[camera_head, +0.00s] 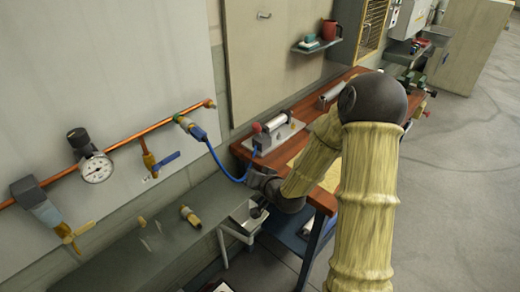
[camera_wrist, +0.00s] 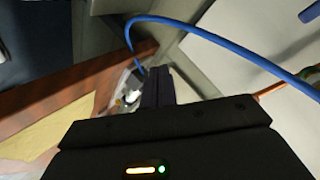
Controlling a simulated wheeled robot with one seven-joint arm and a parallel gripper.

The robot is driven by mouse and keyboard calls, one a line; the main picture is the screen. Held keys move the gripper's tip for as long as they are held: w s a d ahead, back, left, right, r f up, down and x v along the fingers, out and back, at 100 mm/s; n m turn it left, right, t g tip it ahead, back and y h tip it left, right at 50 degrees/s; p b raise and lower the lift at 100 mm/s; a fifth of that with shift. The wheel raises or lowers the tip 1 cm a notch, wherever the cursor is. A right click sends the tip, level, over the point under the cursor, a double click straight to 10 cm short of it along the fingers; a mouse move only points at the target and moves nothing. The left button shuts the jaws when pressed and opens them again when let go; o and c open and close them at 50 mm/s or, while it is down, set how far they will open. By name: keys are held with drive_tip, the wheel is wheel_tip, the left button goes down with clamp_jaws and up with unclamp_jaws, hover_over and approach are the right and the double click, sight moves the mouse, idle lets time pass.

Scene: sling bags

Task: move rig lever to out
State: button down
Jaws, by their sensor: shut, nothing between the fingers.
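The rig (camera_head: 277,133), a grey base with a silver cylinder and a small red part, sits on the wooden workbench near the wall. A blue hose (camera_head: 216,155) runs to it from a fitting on the copper pipe. I cannot make out the rig's lever for certain. My gripper (camera_head: 258,177) is low at the bench's left end, in front of the rig. In the wrist view my gripper's fingers (camera_wrist: 157,84) are shut and empty. The blue hose (camera_wrist: 215,42) arches above them, and a pale, partly hidden object (camera_wrist: 129,97) lies just left of the fingertips.
The wooden workbench (camera_head: 335,187) also holds another silver cylinder (camera_head: 330,95) behind. A pressure gauge (camera_head: 96,168) and valves line the copper pipe at left. A grey shelf (camera_head: 150,240) with a brass fitting (camera_head: 190,215) runs below. Open floor lies at right.

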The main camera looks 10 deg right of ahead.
drive_tip(key=w+d+f+m+t+h+b, duration=0.2)
drive_tip(key=d+m+t+b, duration=0.4)
drive_tip(key=m, duration=0.4)
drive_tip(key=w+t+h+b, duration=0.1)
drive_tip(key=w+t, duration=0.1)
drive_tip(key=shift+w+f+t, duration=0.2)
drive_tip(key=shift+f+t, duration=0.05)
drive_tip(key=shift+t, duration=0.05)
drive_tip(key=p, duration=0.3)
approach(258, 131)
drive_tip(key=x, duration=0.7)
drive_tip(key=shift+r, duration=0.1)
